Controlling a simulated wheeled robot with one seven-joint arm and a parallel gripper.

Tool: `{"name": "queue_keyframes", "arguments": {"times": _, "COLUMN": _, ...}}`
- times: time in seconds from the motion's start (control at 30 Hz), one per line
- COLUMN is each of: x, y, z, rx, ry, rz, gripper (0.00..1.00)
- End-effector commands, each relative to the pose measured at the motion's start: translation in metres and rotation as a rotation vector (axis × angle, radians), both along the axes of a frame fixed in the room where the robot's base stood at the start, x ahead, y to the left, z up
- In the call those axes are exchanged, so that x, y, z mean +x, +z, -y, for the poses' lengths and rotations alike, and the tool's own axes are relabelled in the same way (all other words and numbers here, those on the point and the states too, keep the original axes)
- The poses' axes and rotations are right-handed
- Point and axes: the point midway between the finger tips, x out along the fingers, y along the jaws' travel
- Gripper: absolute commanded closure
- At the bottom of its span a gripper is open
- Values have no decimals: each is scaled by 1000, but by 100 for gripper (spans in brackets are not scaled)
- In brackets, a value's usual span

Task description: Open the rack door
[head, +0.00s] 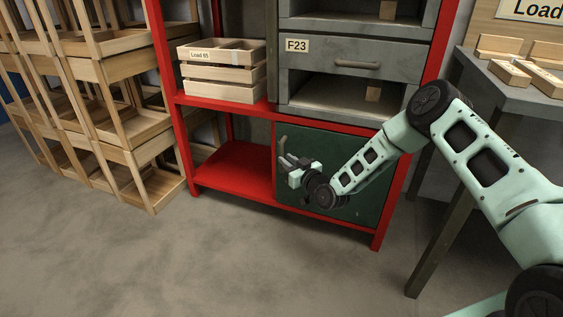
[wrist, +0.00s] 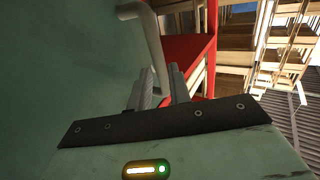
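The rack door (head: 345,165) is a dark green panel low on the right of the red rack, and it looks closed in the head view. Its grey bar handle (head: 283,150) is near the door's left edge. My gripper (head: 289,166) is at this handle. In the wrist view the curved handle (wrist: 152,38) runs down between the two grey fingers of my gripper (wrist: 161,75).
The red rack (head: 232,172) has an open lower shelf left of the door. A crate (head: 222,85) and grey drawers (head: 350,60) sit above. Wooden shelving (head: 130,130) stands left, a table (head: 500,85) right. The floor (head: 240,260) in front is clear.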

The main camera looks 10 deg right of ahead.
Motion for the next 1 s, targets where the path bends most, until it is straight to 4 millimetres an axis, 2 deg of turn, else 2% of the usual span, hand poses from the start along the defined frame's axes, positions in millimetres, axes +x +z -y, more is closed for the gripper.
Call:
{"name": "queue_keyframes", "arguments": {"times": 0.1, "x": 18, "y": -3, "z": -7, "rx": 1, "ry": 0, "rz": 3, "gripper": 80}}
{"name": "queue_keyframes", "arguments": {"times": 0.3, "x": 35, "y": -1, "z": -13, "rx": 0, "ry": -1, "rz": 1, "gripper": 80}}
{"name": "queue_keyframes", "arguments": {"times": 0.63, "x": 37, "y": 0, "z": -14, "rx": 0, "ry": 0, "rz": -1, "gripper": 80}}
{"name": "queue_keyframes", "arguments": {"times": 0.67, "x": 37, "y": 0, "z": -14, "rx": 0, "ry": 0, "rz": -1, "gripper": 86}}
{"name": "queue_keyframes", "arguments": {"times": 0.7, "x": 37, "y": 0, "z": -14, "rx": 0, "ry": 0, "rz": -1, "gripper": 97}}
{"name": "queue_keyframes", "arguments": {"times": 0.73, "x": 37, "y": 0, "z": -14, "rx": 0, "ry": 0, "rz": -1, "gripper": 100}}
{"name": "queue_keyframes", "arguments": {"times": 1.0, "x": 33, "y": 1, "z": -16, "rx": 0, "ry": 12, "rz": -1, "gripper": 100}}
